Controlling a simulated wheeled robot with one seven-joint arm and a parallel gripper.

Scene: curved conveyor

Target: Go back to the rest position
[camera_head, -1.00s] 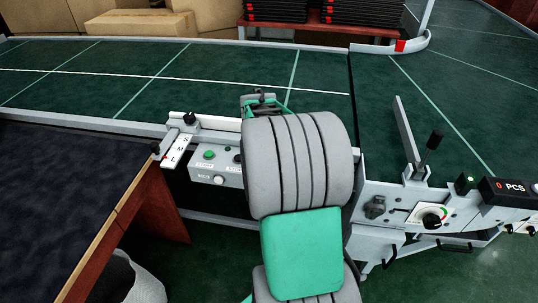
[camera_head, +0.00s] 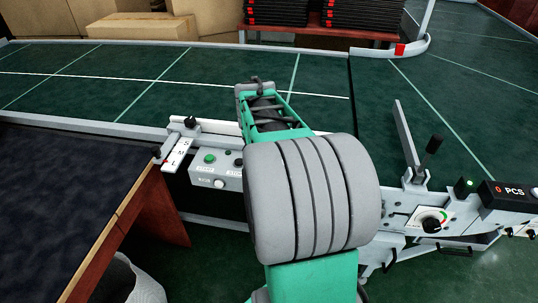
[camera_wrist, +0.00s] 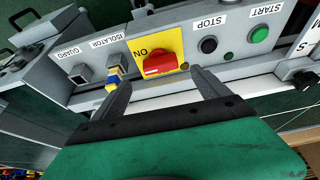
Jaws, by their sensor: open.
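My gripper (camera_wrist: 157,77) is open and empty in the wrist view, its two dark fingers spread apart. It points at a grey control panel (camera_wrist: 225,58), with a red rotary switch (camera_wrist: 160,64) on a yellow plate marked ON showing between the fingers. The left finger overlaps a blue and yellow isolator control (camera_wrist: 113,80) in the picture; I cannot tell if they touch. In the head view my arm reaches forward over the front edge of the conveyor (camera_head: 100,77), and the fingers cannot be made out.
STOP (camera_wrist: 208,45) and START (camera_wrist: 259,35) buttons sit right of the switch. A dark-topped table (camera_head: 65,190) stands at left. A lever (camera_head: 434,144) and dial unit (camera_head: 431,222) stand right of my arm. Cardboard boxes (camera_head: 140,27) are behind the belt.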

